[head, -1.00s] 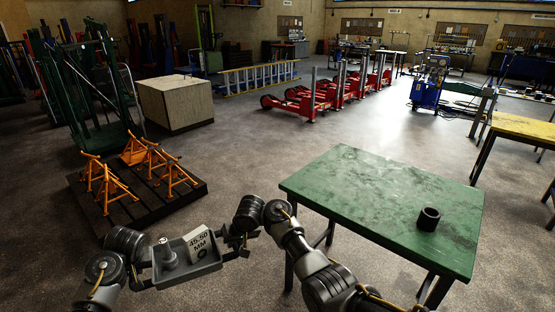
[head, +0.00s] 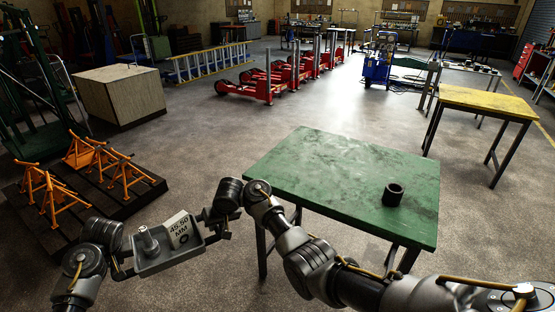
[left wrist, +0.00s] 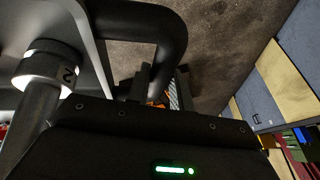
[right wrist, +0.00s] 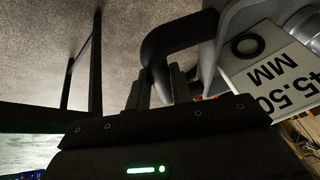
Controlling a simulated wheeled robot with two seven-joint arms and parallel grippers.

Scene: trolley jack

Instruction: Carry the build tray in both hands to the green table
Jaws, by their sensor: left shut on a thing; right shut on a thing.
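The grey build tray (head: 168,262) is held in the air at the left of the green table (head: 345,175), apart from it. In it stand a metal cylinder part (head: 149,242) and a white block marked 45.50 MM (head: 179,230). My left gripper (head: 120,268) is at the tray's left end; in the left wrist view its jaws (left wrist: 155,85) are shut on a dark handle. My right gripper (head: 222,228) is at the tray's right end; in the right wrist view its jaws (right wrist: 160,85) are shut on the other dark handle. The tray looks roughly level.
A dark ring (head: 393,194) sits on the green table's right part; the rest of its top is bare. A yellow table (head: 485,101) stands beyond at right. Orange stands (head: 100,165) on a dark pallet are at left. Red jacks (head: 270,82) and a wooden crate (head: 120,95) stand farther back.

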